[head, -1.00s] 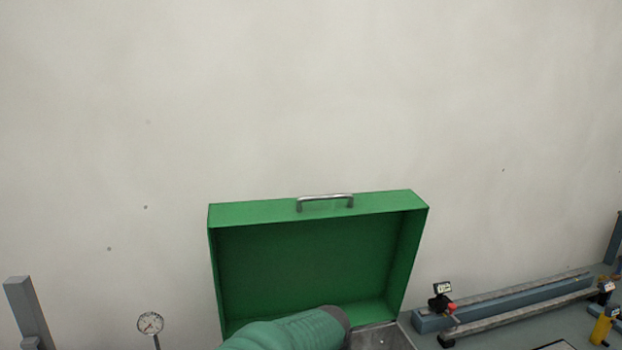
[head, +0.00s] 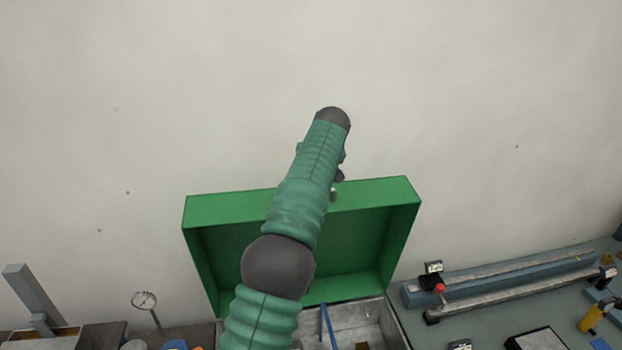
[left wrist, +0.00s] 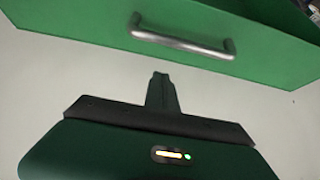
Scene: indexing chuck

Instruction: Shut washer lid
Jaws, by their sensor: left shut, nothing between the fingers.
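The green washer lid (head: 370,195) stands open and upright against the wall at the back of its grey metal box (head: 365,322). My left arm reaches up across the lid in the head view and covers most of its handle. In the left wrist view the lid (left wrist: 85,22) fills the top, with its silver bar handle (left wrist: 182,42) facing me. My left gripper (left wrist: 160,80) is shut and empty, just below the handle in that picture, with pale wall behind the fingers. I see no contact with the handle. My right gripper is not in view.
A dial gauge (head: 144,300) stands left of the box. Blue tools (head: 327,326) lie inside the box. Rail fixtures (head: 500,282) and a yellow bottle (head: 592,318) are on the bench at right. The wall is close behind the lid.

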